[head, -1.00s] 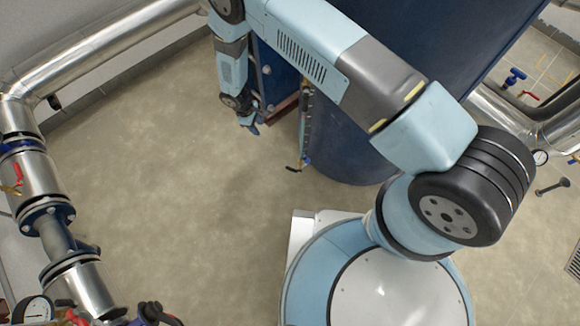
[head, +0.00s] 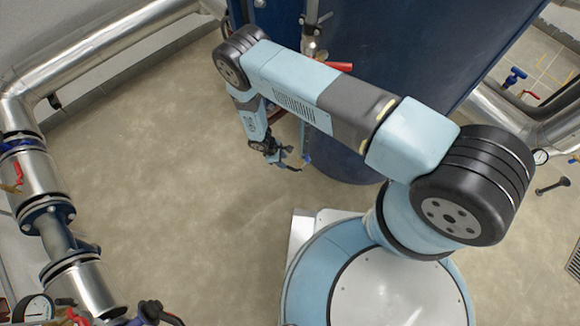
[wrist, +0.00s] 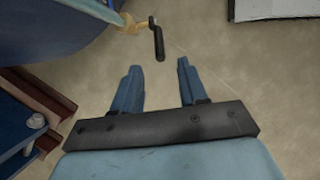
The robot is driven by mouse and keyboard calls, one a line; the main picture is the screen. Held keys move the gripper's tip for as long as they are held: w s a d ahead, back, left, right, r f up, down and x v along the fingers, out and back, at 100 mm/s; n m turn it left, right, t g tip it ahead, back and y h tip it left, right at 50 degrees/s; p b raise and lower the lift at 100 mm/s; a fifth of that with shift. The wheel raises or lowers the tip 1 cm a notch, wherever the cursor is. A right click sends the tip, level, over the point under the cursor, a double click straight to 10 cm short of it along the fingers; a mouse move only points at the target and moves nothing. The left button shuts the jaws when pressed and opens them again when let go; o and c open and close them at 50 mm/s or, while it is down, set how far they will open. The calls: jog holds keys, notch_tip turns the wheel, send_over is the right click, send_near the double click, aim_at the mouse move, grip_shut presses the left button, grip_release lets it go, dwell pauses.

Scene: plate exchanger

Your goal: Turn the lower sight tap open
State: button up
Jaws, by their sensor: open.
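The lower sight tap shows in the wrist view as a brass body (wrist: 130,25) with a dark lever (wrist: 157,40). The lever's free end lies just ahead of the gap between my fingertips. My gripper (wrist: 158,66) is open, with one blue finger on each side and nothing between them. In the head view my gripper (head: 292,165) is beside the foot of the sight glass on the dark blue tank. The tap (head: 306,160) is small there and partly hidden by my gripper. I cannot tell whether a finger touches the lever.
The dark blue tank (head: 410,60) stands close to my gripper. A red lever (head: 337,66) sits higher on it. A rusty frame edge with a bolt (wrist: 36,121) is at the left in the wrist view. Open floor (head: 190,200) lies left of my gripper.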

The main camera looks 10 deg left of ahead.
aim_at(288, 166)
jog(key=x, duration=0.7)
jog(key=shift+f, duration=0.15)
grip_shut()
dwell(0.5)
